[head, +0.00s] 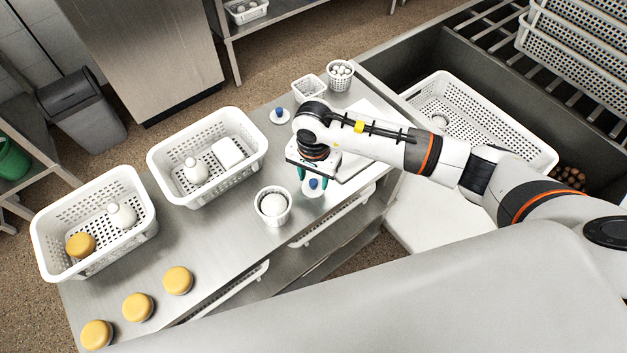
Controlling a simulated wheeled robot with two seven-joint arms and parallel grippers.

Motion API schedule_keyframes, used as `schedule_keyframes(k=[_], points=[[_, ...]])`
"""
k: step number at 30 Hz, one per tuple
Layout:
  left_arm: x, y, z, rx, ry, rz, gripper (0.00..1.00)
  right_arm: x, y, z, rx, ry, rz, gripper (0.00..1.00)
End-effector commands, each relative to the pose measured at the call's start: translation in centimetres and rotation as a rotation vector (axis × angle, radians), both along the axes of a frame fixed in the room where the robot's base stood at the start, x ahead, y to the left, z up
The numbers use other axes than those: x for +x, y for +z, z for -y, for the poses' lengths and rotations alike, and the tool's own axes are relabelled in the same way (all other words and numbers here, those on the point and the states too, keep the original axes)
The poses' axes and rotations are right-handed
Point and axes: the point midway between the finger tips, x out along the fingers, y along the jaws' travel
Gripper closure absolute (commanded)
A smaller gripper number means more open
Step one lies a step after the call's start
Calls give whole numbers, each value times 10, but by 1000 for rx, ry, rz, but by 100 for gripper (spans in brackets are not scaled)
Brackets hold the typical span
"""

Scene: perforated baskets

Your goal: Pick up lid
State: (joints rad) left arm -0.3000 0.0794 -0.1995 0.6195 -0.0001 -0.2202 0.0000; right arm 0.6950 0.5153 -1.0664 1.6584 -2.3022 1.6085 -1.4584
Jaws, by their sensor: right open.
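A white lid (312,190) with a blue knob lies on the steel table near its front edge. My right gripper (313,180) is above this lid, pointing down, with its teal fingers apart around the blue knob. The picture is too small to tell whether the fingers touch the knob. A second white lid (279,116) with a blue knob lies farther back, left of my right wrist. My left gripper is out of view.
A round perforated basket (273,218) holding a white ball stands just left of the gripper. Two small baskets (307,89) (340,82) stand at the back. Larger baskets (160,165) (42,235) and several yellow-topped jars (138,307) occupy the left. A sink (390,75) is at right.

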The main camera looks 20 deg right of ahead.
Motion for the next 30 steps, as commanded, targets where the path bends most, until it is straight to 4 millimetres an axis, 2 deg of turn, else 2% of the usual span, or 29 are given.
schedule_keyframes(k=[3,10,18,26,30], points=[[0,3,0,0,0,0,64,0,-9,0,0,-1,-1,55],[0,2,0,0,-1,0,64,0,-10,0,1,0,1,56],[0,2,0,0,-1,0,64,0,-10,0,1,0,1,100],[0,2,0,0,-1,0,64,0,-9,0,1,0,1,100],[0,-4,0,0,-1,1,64,2,5,0,2,2,6,100]])
